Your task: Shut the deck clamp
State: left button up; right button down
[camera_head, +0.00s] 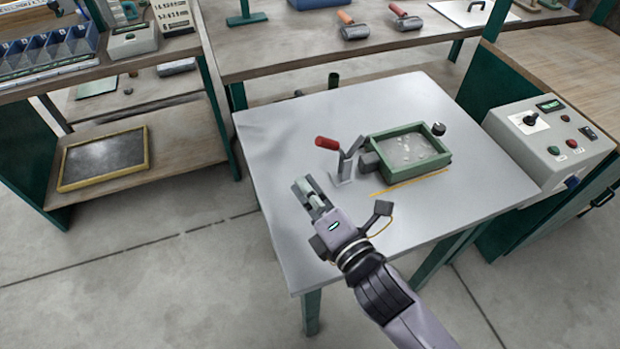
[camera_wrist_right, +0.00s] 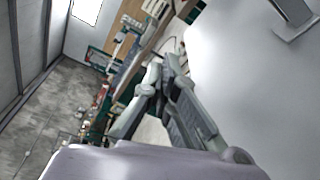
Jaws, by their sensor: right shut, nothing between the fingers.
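The deck clamp (camera_head: 343,169) stands on the grey table, left of a green-framed tray (camera_head: 446,157). Its red-gripped handle (camera_head: 327,143) sticks up and to the left, clear of the table. Part of the clamp's grey metal base (camera_wrist_right: 298,22) shows at the top right of the right wrist view. My right gripper (camera_head: 302,187) is shut and empty over the table's left part, in front and to the left of the clamp, apart from the handle. Its fingers (camera_wrist_right: 165,75) also show in the right wrist view. My left gripper is in neither view.
The grey table (camera_head: 300,250) is clear at its front. A black knob (camera_head: 438,128) sits by the tray's far right corner, and a yellow strip (camera_head: 408,184) lies before the tray. A control box (camera_head: 545,150) stands to the right. Shelves (camera_head: 180,130) are at left.

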aim_at(338, 146)
jog(key=w+p, duration=0.2)
jog(key=w, duration=0.5)
jog(key=shift+w+r+p, duration=0.2)
jog(key=shift+r+p, duration=0.15)
jog(key=shift+r, duration=0.1)
jog(key=shift+d, duration=0.15)
